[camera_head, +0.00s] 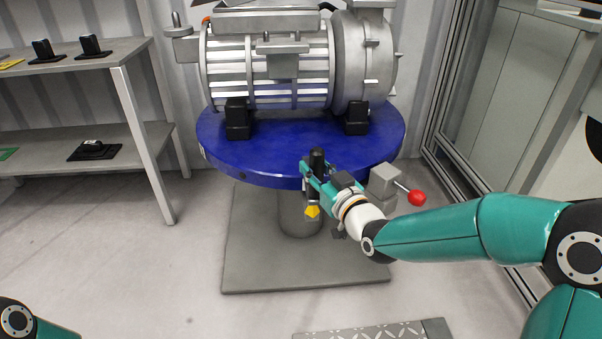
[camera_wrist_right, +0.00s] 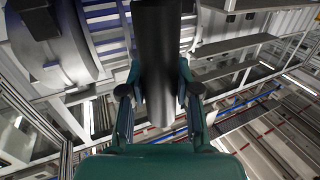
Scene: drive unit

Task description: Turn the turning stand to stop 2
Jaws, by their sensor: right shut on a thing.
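The turning stand has a round blue top (camera_head: 265,160) on a grey pedestal (camera_head: 299,214) and floor plate. It bears a large grey ribbed drive unit (camera_head: 268,70) held by black blocks. My right gripper (camera_head: 316,172) is at the front edge of the blue top, shut on an upright black handle (camera_head: 317,157). In the right wrist view the black handle (camera_wrist_right: 157,55) stands between the two fingers. No stop number is readable.
A grey shelf (camera_head: 95,135) with small black parts (camera_head: 94,150) stands at the left. A metal frame and cabinet (camera_head: 490,90) stand at the right. A treadplate (camera_head: 375,331) is at the bottom. The floor left of the stand is clear.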

